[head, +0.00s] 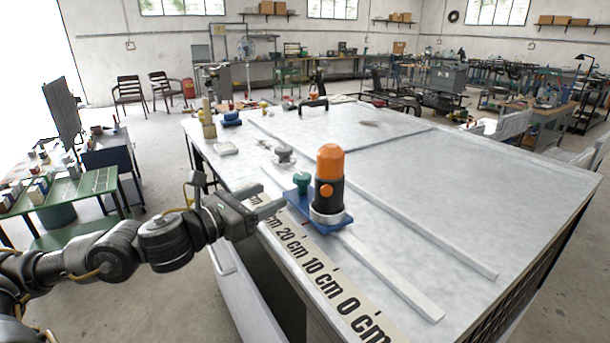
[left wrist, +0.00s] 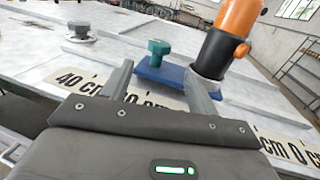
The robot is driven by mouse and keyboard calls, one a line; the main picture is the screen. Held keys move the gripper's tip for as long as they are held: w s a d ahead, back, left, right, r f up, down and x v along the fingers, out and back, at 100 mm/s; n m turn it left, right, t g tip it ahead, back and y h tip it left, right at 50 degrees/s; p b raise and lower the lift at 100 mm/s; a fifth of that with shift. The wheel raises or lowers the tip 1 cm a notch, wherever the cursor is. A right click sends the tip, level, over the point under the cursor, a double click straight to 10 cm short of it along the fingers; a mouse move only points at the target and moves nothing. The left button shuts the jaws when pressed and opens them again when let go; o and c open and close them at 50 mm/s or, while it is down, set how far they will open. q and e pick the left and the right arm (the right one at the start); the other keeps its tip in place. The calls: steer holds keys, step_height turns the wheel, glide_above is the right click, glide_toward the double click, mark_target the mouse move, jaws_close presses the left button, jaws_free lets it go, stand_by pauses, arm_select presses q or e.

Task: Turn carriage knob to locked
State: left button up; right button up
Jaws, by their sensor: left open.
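The carriage is a blue plate (head: 330,222) on the white table's rail, beside a printed centimetre scale (head: 310,262). A green knob (head: 301,182) stands on its left part, and an orange and black cylinder (head: 329,165) stands upright to the right of it. My left gripper (head: 271,201) is open and empty, just left of the knob and apart from it. In the left wrist view, the knob (left wrist: 158,50) shows beyond and between the open fingers (left wrist: 158,70), with the blue plate (left wrist: 160,72) under it. My right gripper is out of view.
A grey round fitting (head: 284,153) sits on the table farther back. A black handle (head: 313,104) and small parts lie at the far edge. Raised rails (head: 390,279) cross the tabletop; its right part is clear. A green bench (head: 70,190) stands at left.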

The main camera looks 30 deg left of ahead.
mark_target(295, 182)
arm_select(q)
steer(key=shift+s+a+r+b, duration=0.1)
steer(key=shift+s+r+b, duration=0.05)
steer(key=shift+s+b, duration=0.3)
steer(key=shift+w, duration=0.15)
steer(key=shift+w+b, duration=0.4)
steer(key=shift+b, duration=0.15)
steer(key=shift+b+x, duration=0.35)
steer(key=shift+x, duration=0.75)
steer(key=p+x, duration=0.1)
steer(key=x, duration=0.5)
steer(key=shift+p, duration=0.4)
steer(key=shift+w+d, duration=0.3)
steer(key=shift+w, duration=0.35)
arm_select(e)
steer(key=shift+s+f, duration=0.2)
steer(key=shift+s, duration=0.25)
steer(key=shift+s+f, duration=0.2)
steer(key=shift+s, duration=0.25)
arm_select(q)
steer(key=c, duration=1)
